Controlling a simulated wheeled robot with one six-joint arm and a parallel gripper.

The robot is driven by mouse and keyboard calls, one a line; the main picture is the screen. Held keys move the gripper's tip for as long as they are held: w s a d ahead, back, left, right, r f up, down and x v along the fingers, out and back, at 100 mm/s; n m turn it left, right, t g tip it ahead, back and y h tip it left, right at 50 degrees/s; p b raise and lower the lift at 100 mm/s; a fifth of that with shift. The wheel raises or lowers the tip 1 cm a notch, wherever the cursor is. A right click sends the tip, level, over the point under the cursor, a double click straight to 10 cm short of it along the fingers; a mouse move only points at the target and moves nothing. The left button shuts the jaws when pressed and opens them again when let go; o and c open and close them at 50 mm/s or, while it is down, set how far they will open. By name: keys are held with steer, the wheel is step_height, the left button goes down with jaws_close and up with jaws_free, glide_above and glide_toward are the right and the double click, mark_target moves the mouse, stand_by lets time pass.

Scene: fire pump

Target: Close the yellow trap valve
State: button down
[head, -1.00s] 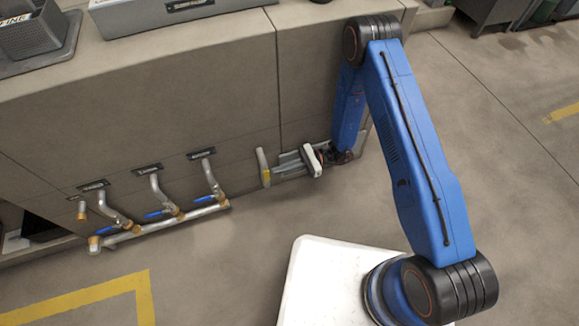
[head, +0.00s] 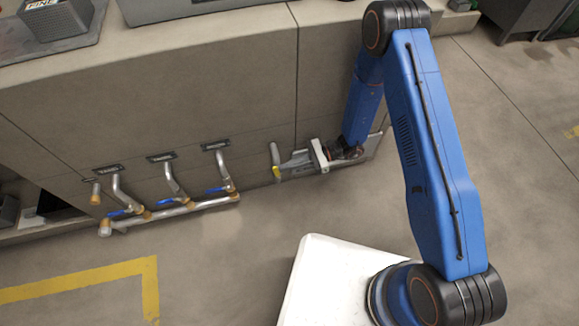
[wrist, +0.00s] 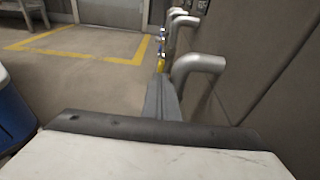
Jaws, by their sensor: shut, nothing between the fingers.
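The yellow trap valve's yellow handle (head: 277,171) is on a short grey bent pipe (head: 274,153) low on the wall, right of the blue-handled valves. In the wrist view the yellow handle (wrist: 160,66) shows just beyond my fingertips, beside the near bent pipe (wrist: 197,64). My gripper (head: 286,166) points left along the wall, its tips close to the yellow handle. In the wrist view the grey fingers (wrist: 162,98) are together and hold nothing. I cannot tell whether they touch the handle. The handle's exact angle is too small to read.
Several valves with blue handles (head: 172,202) join a horizontal pipe (head: 175,214) low on the wall to the left. The wall (wrist: 270,60) runs close along the gripper's right in the wrist view. The floor (head: 220,265) in front is clear.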

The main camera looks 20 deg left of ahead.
steer(key=shift+s+a+r+t+h, duration=0.25)
steer(key=shift+s+a+h, duration=0.1)
steer(key=shift+a+h, duration=0.25)
steer(key=shift+s+a+r+t+h, duration=0.1)
steer(key=shift+s+a+t+h, duration=0.2)
steer(key=shift+a+h, duration=0.25)
steer(key=r+v, duration=0.2)
steer(key=v, duration=1.2)
steer(key=shift+s+a, duration=0.3)
steer(key=shift+a, duration=0.05)
steer(key=shift+f, duration=0.1)
